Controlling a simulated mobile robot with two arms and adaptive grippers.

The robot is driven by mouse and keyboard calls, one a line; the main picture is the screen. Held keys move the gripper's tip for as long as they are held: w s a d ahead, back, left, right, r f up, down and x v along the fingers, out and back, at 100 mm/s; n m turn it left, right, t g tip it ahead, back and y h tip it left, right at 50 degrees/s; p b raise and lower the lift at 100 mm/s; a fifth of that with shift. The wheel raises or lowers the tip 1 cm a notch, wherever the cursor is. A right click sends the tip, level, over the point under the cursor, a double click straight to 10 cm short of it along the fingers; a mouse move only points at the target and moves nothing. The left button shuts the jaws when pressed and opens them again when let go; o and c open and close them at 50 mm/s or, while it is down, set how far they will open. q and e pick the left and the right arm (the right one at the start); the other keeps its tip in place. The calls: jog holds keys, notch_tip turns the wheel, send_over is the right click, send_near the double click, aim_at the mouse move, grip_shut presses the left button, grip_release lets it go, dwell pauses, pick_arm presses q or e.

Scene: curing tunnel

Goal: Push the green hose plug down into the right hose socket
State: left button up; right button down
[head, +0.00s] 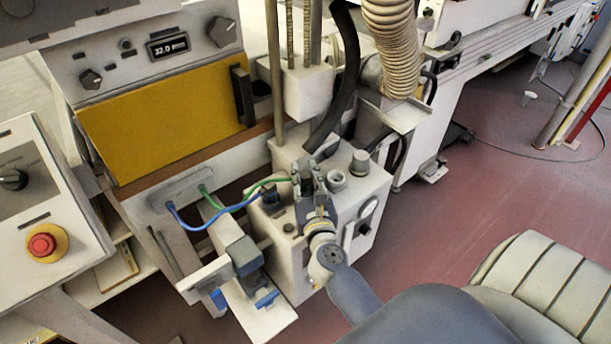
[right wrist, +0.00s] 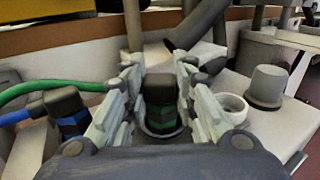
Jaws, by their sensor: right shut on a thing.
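My right gripper (head: 308,172) comes in from the lower right, above the white box, and its fingers also frame the middle of the right wrist view (right wrist: 160,95). It is shut on the green hose plug (right wrist: 162,92), which has a dark cap and a green lower part. A pale socket ring (right wrist: 160,134) shows around the plug's lower end; how deep the plug sits I cannot tell. The green hose (head: 262,184) runs left to the panel. A blue plug (right wrist: 68,106) stands to the left, with a blue hose (head: 205,225).
The white box (head: 290,260) also carries a grey knob (right wrist: 266,86) and an open white ring (right wrist: 232,106), right of my right gripper. A black thick hose (head: 343,85) hangs just behind. A control panel with a red button (head: 41,245) stands left.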

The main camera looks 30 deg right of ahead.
jog(key=shift+f, duration=0.1)
jog(key=c, duration=1.2)
grip_release()
